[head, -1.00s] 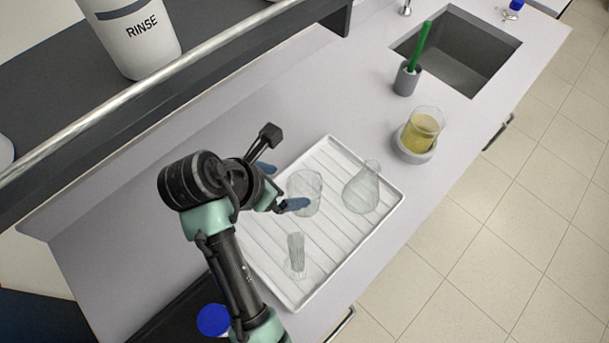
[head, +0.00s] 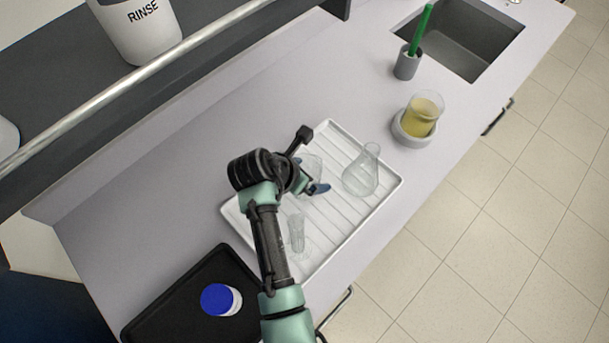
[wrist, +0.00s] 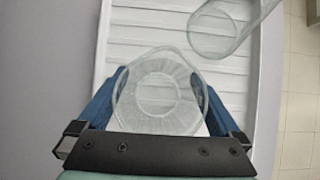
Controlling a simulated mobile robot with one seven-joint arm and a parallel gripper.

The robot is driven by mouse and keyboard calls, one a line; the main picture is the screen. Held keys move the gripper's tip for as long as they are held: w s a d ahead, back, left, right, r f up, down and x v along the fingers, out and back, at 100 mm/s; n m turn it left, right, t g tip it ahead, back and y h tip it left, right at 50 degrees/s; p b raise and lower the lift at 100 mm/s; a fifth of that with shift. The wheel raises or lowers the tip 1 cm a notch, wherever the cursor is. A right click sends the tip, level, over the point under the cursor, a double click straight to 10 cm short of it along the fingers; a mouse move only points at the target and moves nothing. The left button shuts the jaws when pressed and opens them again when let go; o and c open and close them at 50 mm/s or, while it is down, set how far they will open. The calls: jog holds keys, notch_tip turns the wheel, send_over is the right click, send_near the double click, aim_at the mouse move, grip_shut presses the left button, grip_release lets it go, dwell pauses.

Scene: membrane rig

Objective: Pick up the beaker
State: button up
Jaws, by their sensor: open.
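A clear, empty glass beaker (head: 315,166) stands on the white ribbed tray (head: 386,197). My gripper (head: 308,175) is at this beaker and partly hides it in the head view. In the wrist view the beaker (wrist: 160,88) sits between the two blue fingers of my gripper (wrist: 158,97), one on each side. The fingers are open; contact with the glass cannot be told. Another beaker (head: 425,112), holding yellow liquid, stands on a round pale base (head: 411,136) to the right of the tray.
A clear conical flask (head: 362,176) stands close right of the gripper; its glass shows in the wrist view (wrist: 222,28). A small clear glass cylinder (head: 297,235) stands nearer on the tray. A blue-lidded jar (head: 220,300) is on a black mat. A green-handled brush stands in a grey holder (head: 407,64).

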jog(key=shift+w+d+f, duration=0.1)
jog(key=shift+f, duration=0.2)
jog(key=shift+c, duration=0.3)
jog(key=shift+r, duration=0.1)
jog(key=c, duration=1.1)
